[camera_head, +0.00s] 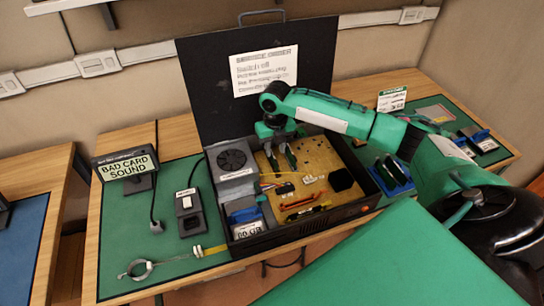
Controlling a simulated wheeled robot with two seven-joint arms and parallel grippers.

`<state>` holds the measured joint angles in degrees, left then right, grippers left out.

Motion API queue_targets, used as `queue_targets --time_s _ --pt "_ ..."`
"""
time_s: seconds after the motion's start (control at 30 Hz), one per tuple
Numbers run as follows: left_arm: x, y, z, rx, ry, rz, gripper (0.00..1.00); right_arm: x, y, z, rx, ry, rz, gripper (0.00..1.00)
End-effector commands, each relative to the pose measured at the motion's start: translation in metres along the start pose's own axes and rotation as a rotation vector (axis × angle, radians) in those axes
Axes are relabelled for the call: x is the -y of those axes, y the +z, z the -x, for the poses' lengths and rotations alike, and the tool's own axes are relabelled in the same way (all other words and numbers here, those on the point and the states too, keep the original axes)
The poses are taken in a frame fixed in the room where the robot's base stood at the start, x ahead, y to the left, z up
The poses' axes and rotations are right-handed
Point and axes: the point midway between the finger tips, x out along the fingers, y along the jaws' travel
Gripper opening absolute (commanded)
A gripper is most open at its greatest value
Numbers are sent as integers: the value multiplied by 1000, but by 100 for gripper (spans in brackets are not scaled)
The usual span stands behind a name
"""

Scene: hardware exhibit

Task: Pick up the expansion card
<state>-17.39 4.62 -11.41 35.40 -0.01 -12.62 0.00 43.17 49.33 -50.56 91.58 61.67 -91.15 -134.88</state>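An open black computer case (300,240) stands on the green mat, with a tan circuit board (312,165) inside. A thin dark green card (308,213) stands in the slot area near the front of the board, beside an orange strip (299,202). More dark cards (393,168) stand in a blue holder (404,187) to the right of the case. I cannot tell which is the expansion card. My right gripper (281,160) points down over the back of the board. Its fingers are apart with nothing visible between them. My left gripper is not in view.
The raised lid (215,110) with a paper sign (264,70) stands behind the case.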

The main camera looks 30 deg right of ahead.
Motion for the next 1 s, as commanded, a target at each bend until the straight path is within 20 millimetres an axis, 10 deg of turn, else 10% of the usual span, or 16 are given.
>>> queue_targets --time_s 0.7,0.87,1.0 --pt "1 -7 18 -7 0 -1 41 -2 1 -55 0 0 1 32" --pt "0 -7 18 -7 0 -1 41 -2 1 -55 0 0 1 2" --pt "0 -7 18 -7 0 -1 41 -2 1 -55 0 0 1 0"
